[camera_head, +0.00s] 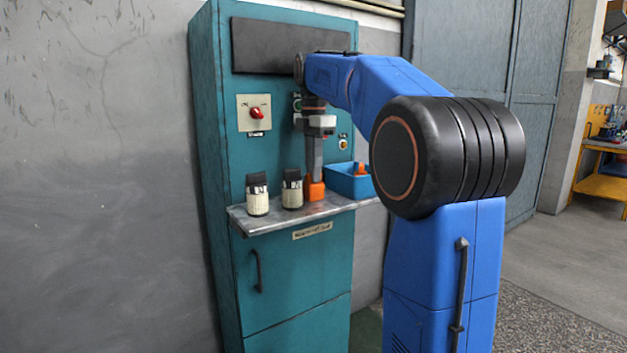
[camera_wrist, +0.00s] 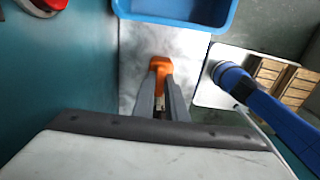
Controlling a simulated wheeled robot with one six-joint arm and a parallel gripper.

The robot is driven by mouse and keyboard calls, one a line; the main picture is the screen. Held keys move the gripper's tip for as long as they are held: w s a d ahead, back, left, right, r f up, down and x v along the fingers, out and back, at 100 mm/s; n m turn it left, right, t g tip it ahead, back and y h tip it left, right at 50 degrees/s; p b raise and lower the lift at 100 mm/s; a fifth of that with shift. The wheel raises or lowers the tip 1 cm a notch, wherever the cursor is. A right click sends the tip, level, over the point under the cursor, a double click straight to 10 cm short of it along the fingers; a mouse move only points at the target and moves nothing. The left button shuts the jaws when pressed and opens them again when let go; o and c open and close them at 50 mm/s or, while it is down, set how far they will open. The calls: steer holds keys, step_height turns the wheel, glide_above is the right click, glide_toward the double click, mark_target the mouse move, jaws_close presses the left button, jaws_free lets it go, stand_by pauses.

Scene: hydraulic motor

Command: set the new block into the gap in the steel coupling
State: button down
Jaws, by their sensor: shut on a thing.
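An orange block (camera_head: 314,189) is at the end of my gripper (camera_head: 315,177), low over the metal shelf (camera_head: 335,205) of the teal cabinet. It also shows in the wrist view (camera_wrist: 160,63), between the tips of my grey fingers (camera_wrist: 162,80). My gripper points down and is shut on the block. I cannot tell whether the block touches the shelf. Another orange piece (camera_head: 361,169) shows in the blue bin (camera_head: 345,186), to the right of my gripper. I cannot make out a steel coupling or its gap in either view.
The cabinet front (camera_head: 275,157) rises close behind my gripper and carries a red switch (camera_head: 257,113).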

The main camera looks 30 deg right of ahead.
steer(key=shift+s+r, duration=0.2)
steer(key=shift+r, duration=0.45)
step_height(320, 180, up, 4)
steer(key=shift+r, duration=0.25)
steer(key=shift+s+r, duration=0.1)
steer(key=shift+r, duration=0.55)
steer(key=s, duration=1.9)
steer(key=shift+s+d, duration=0.2)
steer(key=shift+d, duration=0.15)
steer(key=shift+f, duration=0.1)
